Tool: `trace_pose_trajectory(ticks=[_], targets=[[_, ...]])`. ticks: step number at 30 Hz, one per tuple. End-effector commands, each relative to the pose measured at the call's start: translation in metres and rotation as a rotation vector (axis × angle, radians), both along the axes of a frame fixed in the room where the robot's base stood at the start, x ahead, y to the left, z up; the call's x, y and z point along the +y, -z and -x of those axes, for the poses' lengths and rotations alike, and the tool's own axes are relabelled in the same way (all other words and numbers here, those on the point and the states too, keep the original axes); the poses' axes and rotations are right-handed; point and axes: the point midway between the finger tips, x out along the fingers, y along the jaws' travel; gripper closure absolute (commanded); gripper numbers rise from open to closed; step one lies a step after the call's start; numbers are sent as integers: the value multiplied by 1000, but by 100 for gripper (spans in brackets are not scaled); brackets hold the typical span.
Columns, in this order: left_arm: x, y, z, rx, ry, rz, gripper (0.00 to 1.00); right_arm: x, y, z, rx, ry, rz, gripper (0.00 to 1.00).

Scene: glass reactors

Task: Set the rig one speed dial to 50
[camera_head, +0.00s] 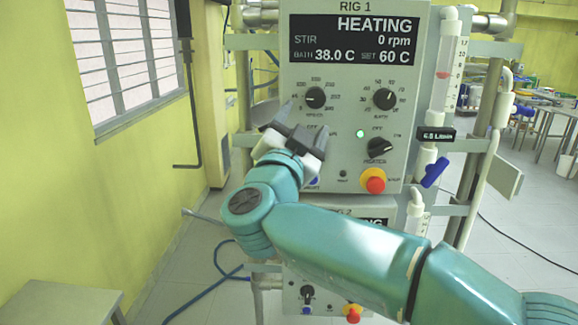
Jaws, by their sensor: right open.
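The rig one panel (350,150) faces me, marked RIG 1. Its left upper dial (315,97), a black knob with a numbered scale, appears to be the speed dial; its small label is hard to read. The display (352,40) reads HEATING, STIR 0 rpm, BATH 38.0 C and SET 60 C. My right gripper (304,123) is open and empty, just below and left of that dial. It appears apart from the knob. It hides part of the panel's lower left, including most of a control under an OFF mark. My left gripper is not in view.
The bath dial (384,98), heater knob (379,147) and red-and-yellow stop button (374,180) sit right of my gripper. A glass column with a blue valve (435,172) stands beside the panel. A second panel is below, partly behind my arm.

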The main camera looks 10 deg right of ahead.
Motion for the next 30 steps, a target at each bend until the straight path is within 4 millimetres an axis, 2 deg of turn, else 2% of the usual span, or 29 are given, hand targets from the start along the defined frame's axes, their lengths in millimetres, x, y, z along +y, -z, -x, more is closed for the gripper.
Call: trace_pose_trajectory(ticks=[1, 6, 10, 15, 26, 29, 30], targets=[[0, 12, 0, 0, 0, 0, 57, 8, 10, 12, 0, -5, 0, 32], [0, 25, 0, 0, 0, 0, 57, 28, 20, 46, 0, -5, -1, 32], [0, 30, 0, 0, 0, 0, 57, 38, 25, 63, 1, -3, 0, 32], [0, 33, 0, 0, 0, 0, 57, 44, 27, 74, 1, -1, 0, 32], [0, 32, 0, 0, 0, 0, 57, 46, 31, 72, 7, -5, 8, 32], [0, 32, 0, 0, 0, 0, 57, 51, 57, 53, 42, -39, 60, 32], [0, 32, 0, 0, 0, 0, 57, 55, 76, 40, 68, -65, 94, 32]])
